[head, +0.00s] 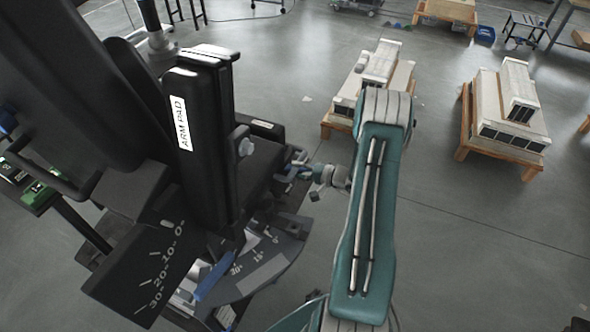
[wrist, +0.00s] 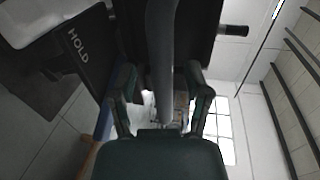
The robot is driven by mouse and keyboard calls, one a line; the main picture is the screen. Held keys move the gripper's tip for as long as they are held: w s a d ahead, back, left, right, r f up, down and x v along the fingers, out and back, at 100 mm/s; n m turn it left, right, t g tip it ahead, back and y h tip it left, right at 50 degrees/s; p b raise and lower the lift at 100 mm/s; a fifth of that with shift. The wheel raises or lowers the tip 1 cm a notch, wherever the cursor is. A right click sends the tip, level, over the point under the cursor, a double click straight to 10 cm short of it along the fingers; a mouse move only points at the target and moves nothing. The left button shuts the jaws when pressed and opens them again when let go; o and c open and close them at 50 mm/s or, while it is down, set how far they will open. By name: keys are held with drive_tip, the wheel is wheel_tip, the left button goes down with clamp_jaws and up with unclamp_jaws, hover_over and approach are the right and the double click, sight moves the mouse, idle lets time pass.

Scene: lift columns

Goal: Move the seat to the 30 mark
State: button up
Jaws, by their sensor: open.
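A black padded machine fills the left of the head view. Its upright block (head: 212,150) is labelled "ARM PAD". Which black part is the seat, I cannot tell for certain. A black scale plate (head: 140,275) carries marks 0, 10, 20 and 30. A second, curved scale (head: 262,268) with 0, 15 and 30 lies lower, beside a blue strip (head: 212,278). My gripper (head: 300,172) is at the machine's right side. In the wrist view its fingers (wrist: 162,100) are apart, with a grey bar (wrist: 160,55) seen between them; contact is unclear.
In the wrist view a dark panel (wrist: 75,50) reads "HOLD". Wooden pallets with pale blocks stand at the back right, one near the middle (head: 375,75) and one farther right (head: 505,105). The grey floor (head: 480,230) at right is clear.

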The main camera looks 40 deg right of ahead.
drive_tip(key=shift+w+a+f, duration=0.1)
drive_tip(key=shift+w+a, duration=0.2)
drive_tip(key=shift+w, duration=0.25)
clamp_jaws()
drive_tip(key=shift+s+f, duration=0.1)
